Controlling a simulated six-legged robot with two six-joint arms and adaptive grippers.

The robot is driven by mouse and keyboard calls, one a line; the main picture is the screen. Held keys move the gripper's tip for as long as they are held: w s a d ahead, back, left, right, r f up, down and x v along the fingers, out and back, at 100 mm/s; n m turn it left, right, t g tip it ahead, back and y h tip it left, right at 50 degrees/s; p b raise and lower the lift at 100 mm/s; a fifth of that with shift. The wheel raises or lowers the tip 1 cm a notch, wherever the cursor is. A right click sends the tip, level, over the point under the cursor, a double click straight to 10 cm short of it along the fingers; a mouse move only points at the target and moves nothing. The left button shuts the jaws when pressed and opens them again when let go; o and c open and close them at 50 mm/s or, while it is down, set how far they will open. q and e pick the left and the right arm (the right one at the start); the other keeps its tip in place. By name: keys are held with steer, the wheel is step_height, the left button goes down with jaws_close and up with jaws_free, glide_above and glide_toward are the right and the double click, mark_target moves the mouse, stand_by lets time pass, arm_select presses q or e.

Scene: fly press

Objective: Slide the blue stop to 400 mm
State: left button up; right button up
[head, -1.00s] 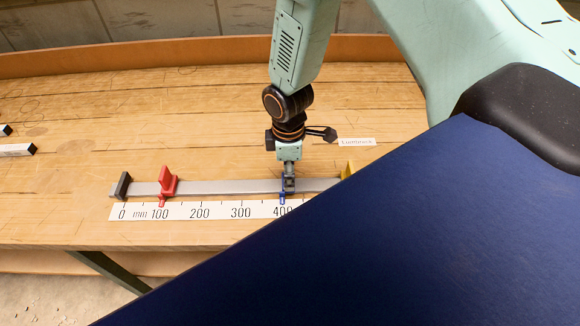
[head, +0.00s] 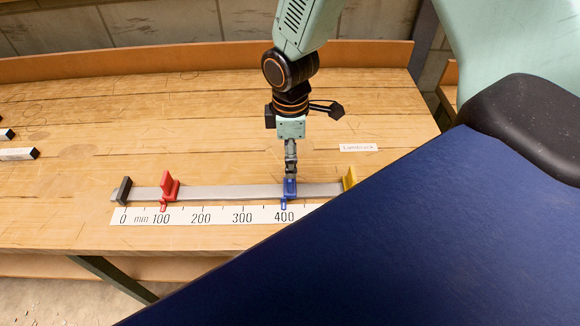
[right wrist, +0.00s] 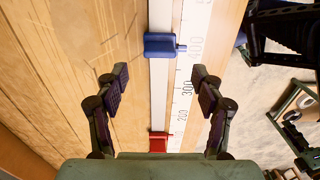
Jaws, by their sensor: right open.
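The blue stop (head: 290,188) sits on the grey rail (head: 232,192), and its pointer is at about the 400 mark of the white scale (head: 222,215). In the right wrist view the blue stop (right wrist: 160,45) lies beyond the fingertips, with its pointer beside 400. My right gripper (head: 291,170) is just above the blue stop; in the right wrist view the gripper (right wrist: 160,76) is open and empty, its fingers apart from the stop. The red stop (head: 168,187) is near 100. My left gripper is not in view.
A yellow end piece (head: 349,178) and a dark end block (head: 122,190) close the rail. A paper label (head: 358,147) lies behind it. Bars (head: 18,154) lie at the far left. A dark blue surface (head: 400,240) hides the front right. The bench behind the rail is mostly clear.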

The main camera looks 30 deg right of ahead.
steer(key=shift+r, duration=2.15)
steer(key=shift+s+f, duration=0.1)
